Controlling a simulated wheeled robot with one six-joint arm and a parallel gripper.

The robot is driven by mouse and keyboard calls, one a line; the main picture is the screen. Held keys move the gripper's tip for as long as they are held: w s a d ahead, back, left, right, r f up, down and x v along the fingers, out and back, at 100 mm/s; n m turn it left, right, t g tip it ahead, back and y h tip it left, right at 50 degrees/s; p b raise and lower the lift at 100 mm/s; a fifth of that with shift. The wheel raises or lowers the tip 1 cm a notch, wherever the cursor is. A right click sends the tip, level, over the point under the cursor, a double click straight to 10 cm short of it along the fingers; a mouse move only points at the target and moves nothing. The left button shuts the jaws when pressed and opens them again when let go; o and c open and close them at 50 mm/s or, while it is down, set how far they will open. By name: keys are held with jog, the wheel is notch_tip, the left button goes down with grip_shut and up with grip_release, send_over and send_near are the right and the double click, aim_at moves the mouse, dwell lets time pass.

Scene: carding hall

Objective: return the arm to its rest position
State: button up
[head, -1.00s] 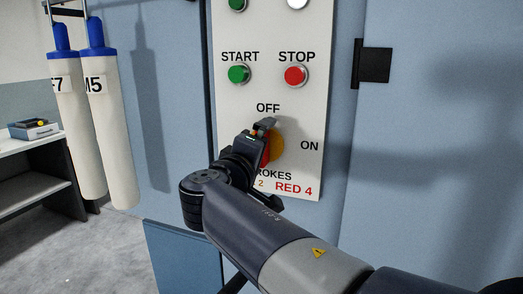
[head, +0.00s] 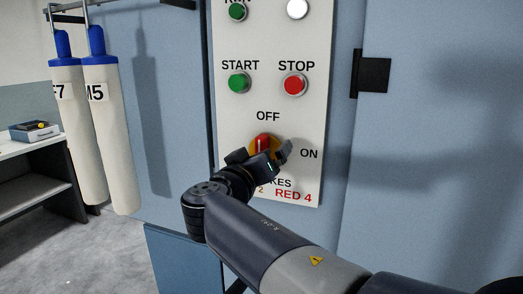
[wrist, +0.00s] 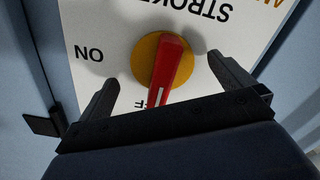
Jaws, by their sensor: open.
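My gripper (head: 264,155) is in front of the control panel (head: 229,128), just below and over the lower part of the rotary switch. The switch has a red handle (head: 263,142) on a yellow disc (wrist: 143,58). The handle stands upright in the head view, toward the OFF label. In the wrist view, the white line on the red handle (wrist: 168,66) points at the partly hidden OFF label. My gripper (wrist: 164,73) is open there, with one finger on each side of the handle, apart from it. Nothing is held.
The panel also bears a green START button (head: 239,83) and a red STOP button (head: 294,84). A black latch (head: 373,74) juts from the blue cabinet at right. White cylinders with blue caps (head: 110,140) hang at left, near a white table (head: 20,143).

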jog(key=m+p, duration=0.4)
jog(key=shift+r+m, duration=0.15)
jog(key=shift+m, duration=0.15)
jog(key=shift+m+p, duration=0.5)
jog(key=shift+p, duration=0.05)
jog(key=shift+f, duration=0.2)
